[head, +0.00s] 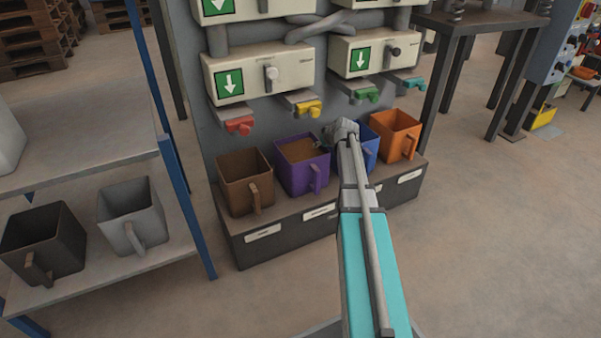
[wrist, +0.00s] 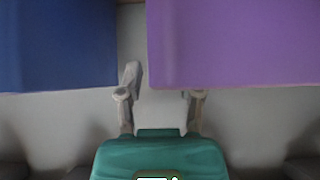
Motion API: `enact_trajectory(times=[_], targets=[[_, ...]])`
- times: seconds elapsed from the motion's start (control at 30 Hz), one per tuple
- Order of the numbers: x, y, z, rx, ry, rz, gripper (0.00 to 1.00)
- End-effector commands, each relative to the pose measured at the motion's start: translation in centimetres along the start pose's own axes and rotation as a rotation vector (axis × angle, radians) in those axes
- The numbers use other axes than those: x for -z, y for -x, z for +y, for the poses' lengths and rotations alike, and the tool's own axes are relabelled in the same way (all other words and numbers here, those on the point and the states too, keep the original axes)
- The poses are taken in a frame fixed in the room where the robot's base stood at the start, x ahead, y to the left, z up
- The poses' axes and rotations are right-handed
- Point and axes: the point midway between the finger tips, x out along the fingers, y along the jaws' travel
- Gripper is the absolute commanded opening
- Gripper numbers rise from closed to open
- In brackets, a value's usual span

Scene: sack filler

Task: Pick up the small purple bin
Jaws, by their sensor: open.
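The small purple bin (head: 289,176) stands on the dark ledge, second from the left. Brownish material shows inside it, and its handle faces outward. My gripper (head: 330,137) is above the ledge around the purple bin's right side and the blue bin (head: 369,157); my arm partly covers the blue bin. The purple bin (wrist: 235,45) fills the upper right there and the blue bin (wrist: 58,45) the upper left, with a narrow gap between. The purple bin's handle is not visible there.
A brown bin (head: 236,182) stands left of the purple one and an orange bin (head: 391,143) at the right end. Coloured spouts, including a yellow one (head: 308,109), hang above. A shelf with black and grey bins is at left.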

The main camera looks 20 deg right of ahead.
Motion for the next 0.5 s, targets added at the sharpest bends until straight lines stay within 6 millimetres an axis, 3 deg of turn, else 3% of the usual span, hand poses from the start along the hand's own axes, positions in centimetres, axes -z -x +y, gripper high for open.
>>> enact_trajectory(times=[0.5], targets=[[0.01,0.04,0.03,0.000,0.000,0.000,0.47]])
